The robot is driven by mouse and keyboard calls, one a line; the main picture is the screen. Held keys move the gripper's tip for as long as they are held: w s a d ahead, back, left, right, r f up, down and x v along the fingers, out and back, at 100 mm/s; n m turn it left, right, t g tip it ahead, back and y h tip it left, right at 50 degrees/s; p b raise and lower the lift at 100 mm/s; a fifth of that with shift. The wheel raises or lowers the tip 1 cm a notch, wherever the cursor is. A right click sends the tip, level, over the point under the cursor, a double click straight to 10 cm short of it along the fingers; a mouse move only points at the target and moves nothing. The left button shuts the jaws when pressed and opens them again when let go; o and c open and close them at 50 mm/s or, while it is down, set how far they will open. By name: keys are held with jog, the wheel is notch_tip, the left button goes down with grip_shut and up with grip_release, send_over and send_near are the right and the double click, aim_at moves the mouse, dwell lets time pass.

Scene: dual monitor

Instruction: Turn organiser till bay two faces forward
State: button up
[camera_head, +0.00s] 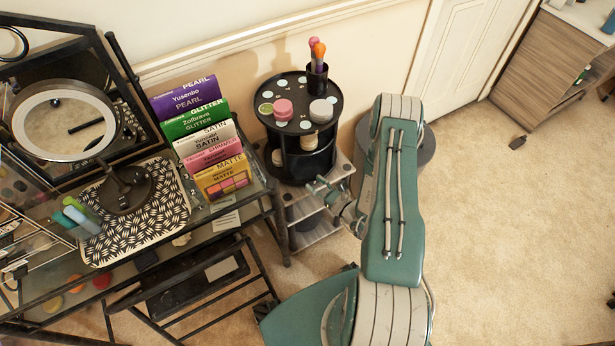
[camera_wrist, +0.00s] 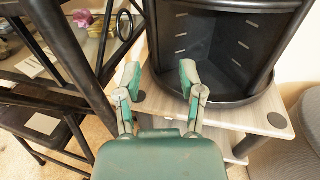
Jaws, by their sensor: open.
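The organiser (camera_head: 305,163) is a black round carousel on a small wooden side stand, with pots on its top and a tier of bays below. In the wrist view the organiser (camera_wrist: 232,45) shows an empty dark bay with short pale marks on its inner walls. My gripper (camera_wrist: 158,78) is open and empty, in front of the organiser's lower left edge. Its right finger overlaps the organiser in the picture; contact cannot be told. In the head view my gripper (camera_head: 322,186) is at the organiser's lower right. I cannot read any bay number.
A glass-topped table (camera_head: 245,205) with a black frame stands left of the organiser, holding coloured boxes (camera_head: 205,135) and a round mirror (camera_head: 65,118). The stand's shelf (camera_wrist: 165,107) lies below my gripper. Carpet (camera_head: 500,220) is clear to the right.

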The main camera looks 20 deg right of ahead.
jog(key=shift+s, duration=0.15)
jog(key=c, duration=0.4)
jog(key=shift+d, duration=0.15)
grip_shut()
jog(key=s+d+f+m+h, duration=0.2)
jog(key=d+m, duration=0.7)
jog(key=m, duration=1)
jog(key=shift+t, duration=0.3)
jog(key=x, duration=1)
jog(key=shift+a, duration=0.15)
jog(key=shift+w+d, duration=0.25)
jog(key=shift+d, duration=0.4)
jog(key=shift+w+d, duration=0.3)
jog(key=shift+d, duration=0.3)
jog(key=shift+w+d, duration=0.25)
jog(key=shift+d, duration=0.4)
